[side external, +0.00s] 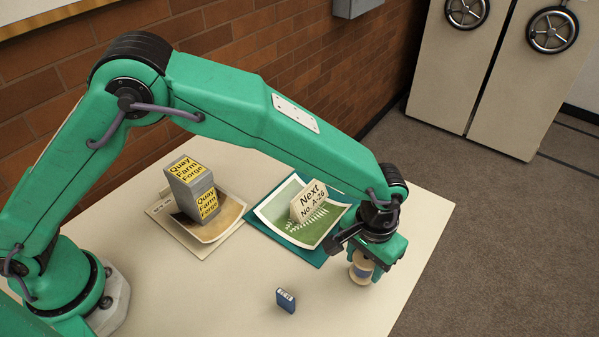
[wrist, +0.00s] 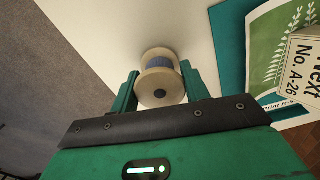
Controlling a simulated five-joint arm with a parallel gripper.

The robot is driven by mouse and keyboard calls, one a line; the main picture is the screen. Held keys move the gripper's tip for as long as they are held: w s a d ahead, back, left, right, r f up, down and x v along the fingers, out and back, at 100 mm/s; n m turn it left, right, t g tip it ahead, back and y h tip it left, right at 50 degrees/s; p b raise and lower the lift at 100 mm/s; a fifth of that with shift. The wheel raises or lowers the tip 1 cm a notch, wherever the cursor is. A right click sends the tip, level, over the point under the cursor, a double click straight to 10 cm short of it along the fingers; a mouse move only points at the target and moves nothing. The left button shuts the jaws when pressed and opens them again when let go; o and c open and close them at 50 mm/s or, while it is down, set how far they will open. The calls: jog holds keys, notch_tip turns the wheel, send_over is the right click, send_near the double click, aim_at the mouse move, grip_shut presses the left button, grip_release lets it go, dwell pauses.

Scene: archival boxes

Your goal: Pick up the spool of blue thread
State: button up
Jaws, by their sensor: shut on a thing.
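The spool of blue thread (side external: 361,267) has pale wooden ends and a blue winding. It is upright at the right part of the table, below my gripper (side external: 372,258). In the wrist view the spool (wrist: 161,80) sits between the two green fingers of my gripper (wrist: 160,88), which are shut on its sides. I cannot tell whether its base touches the table; part of its winding is hidden by the fingers and its end.
A teal folder (side external: 316,258) with a green picture bears a cream block (side external: 309,201) reading "Next No. A-26". A grey box (side external: 190,187) labelled "Quay Farm Forge" stands on another picture. The table's right edge is near the spool.

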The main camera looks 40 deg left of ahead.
aim_at(366, 261)
jog(key=shift+r, duration=0.5)
jog(key=r, duration=0.1)
jog(key=s+r, duration=0.1)
jog(key=r, duration=0.1)
jog(key=shift+d+r, duration=0.1)
jog(key=shift+d, duration=0.05)
jog(key=s+d+r, duration=0.2)
jog(key=s+r, duration=0.4)
jog(key=s, duration=0.4)
jog(key=shift+s+d+r, duration=0.15)
jog(key=shift+d, duration=0.15)
